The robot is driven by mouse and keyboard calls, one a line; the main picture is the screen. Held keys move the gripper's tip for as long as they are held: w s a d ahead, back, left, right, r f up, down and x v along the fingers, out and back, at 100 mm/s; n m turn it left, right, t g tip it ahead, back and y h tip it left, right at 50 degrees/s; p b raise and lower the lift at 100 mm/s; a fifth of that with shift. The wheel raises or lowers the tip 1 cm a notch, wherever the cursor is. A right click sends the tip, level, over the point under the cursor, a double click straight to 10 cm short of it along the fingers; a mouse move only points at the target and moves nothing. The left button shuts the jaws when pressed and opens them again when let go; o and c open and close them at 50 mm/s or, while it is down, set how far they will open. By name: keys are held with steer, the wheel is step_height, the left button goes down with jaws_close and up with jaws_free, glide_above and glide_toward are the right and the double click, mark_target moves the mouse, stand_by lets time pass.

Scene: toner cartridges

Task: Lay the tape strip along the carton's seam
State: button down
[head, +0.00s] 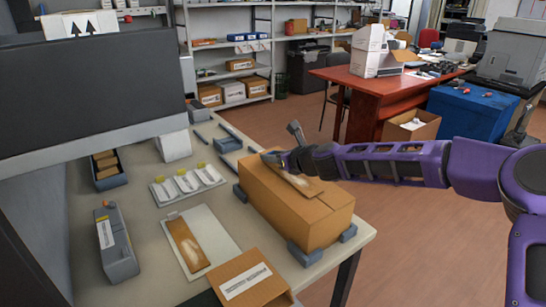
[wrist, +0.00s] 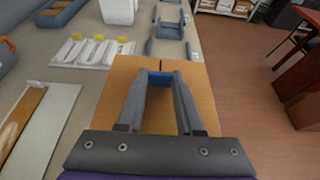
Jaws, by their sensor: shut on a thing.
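The brown carton (head: 318,217) stands on the table near its right edge; its top also shows in the wrist view (wrist: 112,92). A short dark seam line shows at the carton's far edge in the wrist view. My gripper (head: 280,156) is over the carton's far top end. In the wrist view my gripper (wrist: 160,78) is shut on a small blue piece (wrist: 160,81), held between the fingertips. A glossy brown strip (head: 187,243) lies on a white board left of the carton. Another glossy brown patch (head: 302,185) shows on the carton top below my gripper; I cannot tell whether it is tape.
Grey corner blocks (head: 306,254) sit around the carton's base.

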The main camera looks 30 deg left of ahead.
steer(key=shift+f, duration=0.15)
steer(key=shift+f, duration=0.15)
steer(key=c, duration=0.6)
jaws_free()
steer(key=shift+o, duration=0.2)
steer(key=shift+r, duration=0.45)
step_height(320, 180, up, 4)
glide_above(298, 180)
steer(key=shift+s+r, duration=0.1)
